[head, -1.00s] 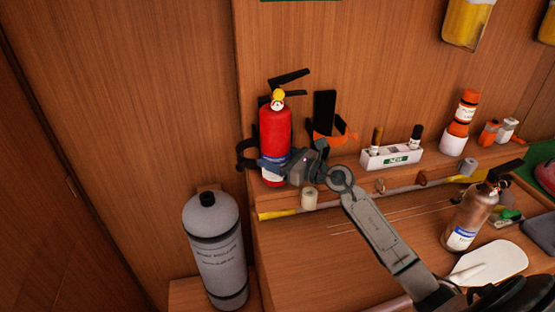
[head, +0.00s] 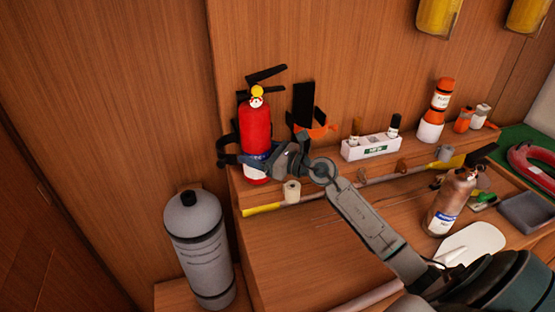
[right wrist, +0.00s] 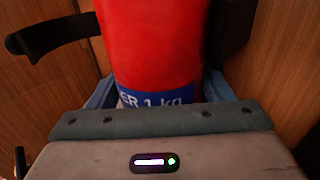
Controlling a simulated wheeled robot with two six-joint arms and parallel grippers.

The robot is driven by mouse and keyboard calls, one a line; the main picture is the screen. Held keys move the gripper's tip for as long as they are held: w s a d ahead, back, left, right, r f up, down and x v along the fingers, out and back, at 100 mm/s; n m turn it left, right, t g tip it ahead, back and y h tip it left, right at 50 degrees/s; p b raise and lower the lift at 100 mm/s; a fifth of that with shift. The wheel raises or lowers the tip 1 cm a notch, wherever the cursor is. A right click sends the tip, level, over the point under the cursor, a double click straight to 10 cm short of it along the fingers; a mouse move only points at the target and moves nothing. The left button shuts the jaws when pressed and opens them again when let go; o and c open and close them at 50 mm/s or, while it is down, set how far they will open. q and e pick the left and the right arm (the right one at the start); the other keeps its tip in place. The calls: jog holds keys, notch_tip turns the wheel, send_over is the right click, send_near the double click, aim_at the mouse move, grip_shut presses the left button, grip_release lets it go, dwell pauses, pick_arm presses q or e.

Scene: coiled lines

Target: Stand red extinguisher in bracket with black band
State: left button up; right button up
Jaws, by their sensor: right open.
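The red extinguisher (head: 255,128), with a yellow gauge and black handle, stands upright against the wooden wall at the left end of the shelf. It is at the bracket with the black band (head: 226,159), whose curved black arm sticks out to its left. My right gripper (head: 258,163) is open around the extinguisher's lower body near the blue label. In the right wrist view the extinguisher (right wrist: 155,45) is between the blue fingers, and a black band arm (right wrist: 45,38) reaches in from the left. Whether the fingers touch it is unclear. My left gripper is out of view.
A second bracket with an orange band (head: 316,131) is empty just to the right. A white box of bottles (head: 370,147) and a small roll (head: 292,191) are nearby. A grey cylinder (head: 200,250) stands lower left. A brown bottle (head: 447,205) stands right of my arm.

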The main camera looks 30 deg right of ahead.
jog(key=shift+o, duration=0.6)
jog(key=b+v, duration=0.2)
jog(key=v, duration=0.5)
jog(key=shift+d+f+b, duration=0.3)
jog(key=shift+d+b, duration=0.1)
jog(key=b+v, duration=0.2)
jog(key=shift+s+b, duration=0.4)
jog(key=shift+s, duration=0.1)
jog(key=shift+s+r+b, duration=0.2)
jog(key=shift+b, duration=0.1)
jog(key=shift+s, duration=0.1)
